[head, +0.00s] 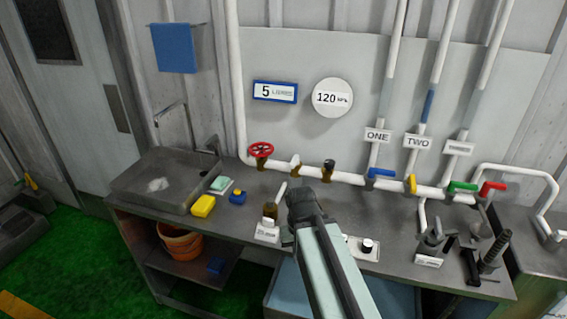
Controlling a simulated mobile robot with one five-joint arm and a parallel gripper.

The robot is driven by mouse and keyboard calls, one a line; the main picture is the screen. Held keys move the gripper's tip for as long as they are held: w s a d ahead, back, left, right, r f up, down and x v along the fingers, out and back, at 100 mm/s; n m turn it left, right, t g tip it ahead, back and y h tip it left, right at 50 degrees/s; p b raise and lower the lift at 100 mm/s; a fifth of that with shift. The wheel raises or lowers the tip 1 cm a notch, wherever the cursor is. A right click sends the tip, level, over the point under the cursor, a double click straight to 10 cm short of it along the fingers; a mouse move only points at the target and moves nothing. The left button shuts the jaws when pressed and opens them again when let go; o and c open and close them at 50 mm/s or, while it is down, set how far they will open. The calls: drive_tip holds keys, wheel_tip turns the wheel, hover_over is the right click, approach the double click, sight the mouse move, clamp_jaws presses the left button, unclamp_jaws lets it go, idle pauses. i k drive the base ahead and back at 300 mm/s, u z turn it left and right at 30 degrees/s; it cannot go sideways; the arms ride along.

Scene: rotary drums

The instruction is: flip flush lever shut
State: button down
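No lever carries a flush label that I can read, so I cannot tell for sure which one is the flush lever. A small brass valve (270,211) with a pale lever (281,191) tilted up to the right stands on the bench behind a white label plate (266,232), too small to read. A white-handled valve (295,162) sits on the white pipe behind it. My gripper (302,200) is dark and just right of the brass valve, apart from it in the picture. Its fingers are seen from behind, so their opening is hidden.
Along the pipe are a red handwheel (261,149), a dark-knobbed valve (328,168), and blue (380,173), yellow (411,184), green (462,186) and red (492,187) levers. A yellow sponge (203,205) lies left. A black knob (367,245) and clamp-like fittings (436,241) stand right.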

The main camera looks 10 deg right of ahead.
sight(295, 161)
drive_tip(key=u, duration=3.05)
drive_tip(key=k, duration=1.15)
drive_tip(key=z, duration=1.1)
drive_tip(key=i, duration=1.7)
